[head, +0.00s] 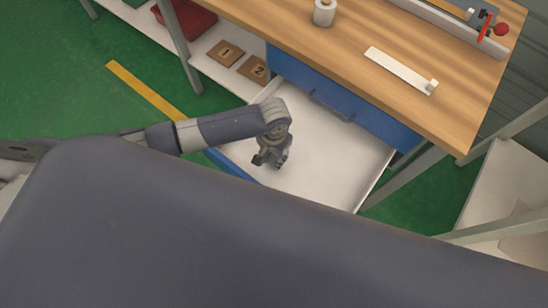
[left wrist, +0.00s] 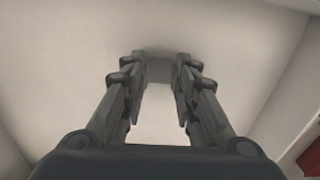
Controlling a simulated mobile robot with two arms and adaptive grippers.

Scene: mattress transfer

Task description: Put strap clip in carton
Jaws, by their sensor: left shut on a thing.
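My left gripper (head: 268,162) reaches down into the open white drawer (head: 330,165) under the workbench. In the left wrist view its two fingers (left wrist: 160,85) stand a gap apart with a small grey piece (left wrist: 160,71) between the tips. I take this piece for the strap clip; its shape is mostly hidden. In the head view it cannot be made out. The drawer's pale floor shows beneath the fingers in the left wrist view. I cannot make out the carton in either view. My right gripper is not in view.
The wooden bench top (head: 400,60) holds a white roll (head: 324,12) and a white strip (head: 400,70). Brown squares marked 1 (head: 225,53) and 2 (head: 254,68) lie on the lower shelf. A large dark grey surface covers the foreground. Green floor is open at left.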

